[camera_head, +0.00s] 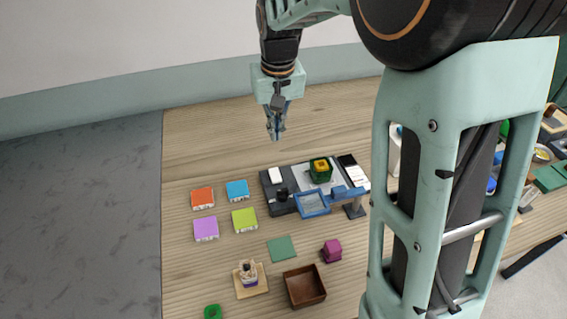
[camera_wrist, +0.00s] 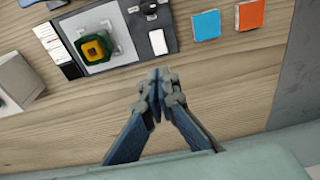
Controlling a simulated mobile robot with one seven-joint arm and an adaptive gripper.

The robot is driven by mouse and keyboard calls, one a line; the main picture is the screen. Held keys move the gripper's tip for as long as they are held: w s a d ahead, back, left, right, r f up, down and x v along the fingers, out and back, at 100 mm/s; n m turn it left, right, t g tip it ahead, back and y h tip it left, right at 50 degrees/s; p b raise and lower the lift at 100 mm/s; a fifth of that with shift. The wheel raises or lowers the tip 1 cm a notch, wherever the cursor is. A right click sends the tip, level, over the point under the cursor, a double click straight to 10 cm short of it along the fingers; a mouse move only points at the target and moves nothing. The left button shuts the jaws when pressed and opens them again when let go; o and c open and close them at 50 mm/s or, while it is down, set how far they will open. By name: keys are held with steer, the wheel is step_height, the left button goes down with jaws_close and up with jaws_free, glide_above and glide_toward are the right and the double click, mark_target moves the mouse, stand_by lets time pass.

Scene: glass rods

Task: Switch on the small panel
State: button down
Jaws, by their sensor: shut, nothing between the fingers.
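A dark grey panel (camera_head: 272,184) lies on the table, with a white rocker-like piece (camera_head: 275,175) and a black knob (camera_head: 282,194) on it. In the wrist view the panel shows at the top, with the white piece (camera_wrist: 158,41) and the knob (camera_wrist: 148,9). I cannot tell whether it is on or off. My gripper (camera_head: 276,136) is shut and empty, pointing down above the table behind the panel. In the wrist view my gripper (camera_wrist: 159,84) has its fingertips together over bare wood, apart from the panel.
A green and yellow block (camera_head: 320,169) sits on a pale plate beside the panel, with a blue frame (camera_head: 312,203) in front. Orange (camera_head: 202,198), blue (camera_head: 237,190), purple (camera_head: 206,229) and lime (camera_head: 244,220) tiles lie left. A brown box (camera_head: 305,287) stands in front. The table's back is clear.

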mark_target(274, 171)
stand_by(0.3)
steer(key=f, duration=0.4)
steer(key=w+f, duration=0.1)
steer(key=f, duration=0.4)
steer(key=w+f, duration=0.1)
steer(key=f, duration=0.4)
steer(key=shift+a+p, duration=0.25)
steer(key=shift+p, duration=0.05)
steer(key=shift+w, duration=0.1)
